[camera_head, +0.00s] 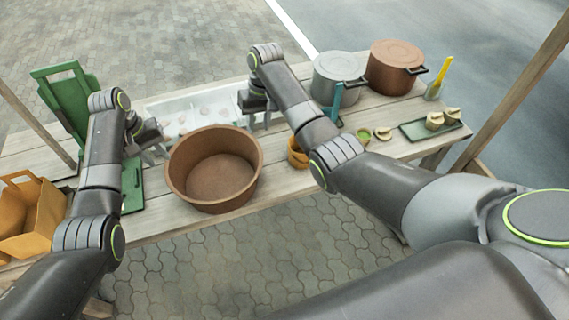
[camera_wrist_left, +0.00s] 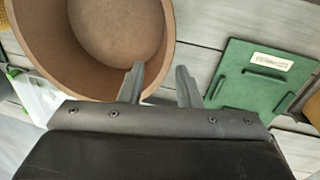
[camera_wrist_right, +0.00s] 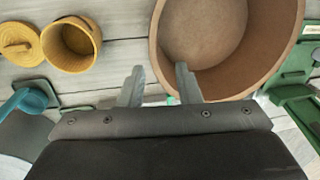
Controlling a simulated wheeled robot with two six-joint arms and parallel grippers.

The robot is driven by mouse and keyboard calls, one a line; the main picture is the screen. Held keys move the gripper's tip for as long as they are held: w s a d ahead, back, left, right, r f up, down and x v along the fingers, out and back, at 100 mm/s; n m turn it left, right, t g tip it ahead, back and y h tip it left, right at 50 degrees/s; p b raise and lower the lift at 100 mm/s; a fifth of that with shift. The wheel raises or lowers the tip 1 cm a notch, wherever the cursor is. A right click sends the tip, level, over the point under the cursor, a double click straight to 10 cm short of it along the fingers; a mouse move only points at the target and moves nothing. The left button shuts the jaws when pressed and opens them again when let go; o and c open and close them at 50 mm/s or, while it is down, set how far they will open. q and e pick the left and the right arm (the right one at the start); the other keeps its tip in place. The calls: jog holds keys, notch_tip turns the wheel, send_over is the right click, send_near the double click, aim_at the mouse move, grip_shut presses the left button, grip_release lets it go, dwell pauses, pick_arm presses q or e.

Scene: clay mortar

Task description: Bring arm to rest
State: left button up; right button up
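My left gripper (camera_head: 158,147) is open and empty, above the table just left of a large brown clay mortar (camera_head: 190,188). In the left wrist view the spread fingers (camera_wrist_left: 158,85) show in front of the mortar rim (camera_wrist_left: 65,78) with nothing between them. My right gripper (camera_head: 259,122) is open and empty above the table, behind and right of the mortar. In the right wrist view its fingers (camera_wrist_right: 159,84) are apart, with the mortar (camera_wrist_right: 232,85) to the upper right. The mortar is upright and looks empty.
A white tray (camera_head: 160,105) lies behind the mortar. A woven yellow container (camera_head: 296,155) stands right of it. Two lidded pots (camera_head: 337,68) (camera_head: 393,60) stand at the back right. A green board (camera_head: 133,190) and an orange-brown bag (camera_head: 30,220) are at the left.

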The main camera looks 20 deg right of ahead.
jog(key=shift+r, duration=0.1)
dwell(0.4)
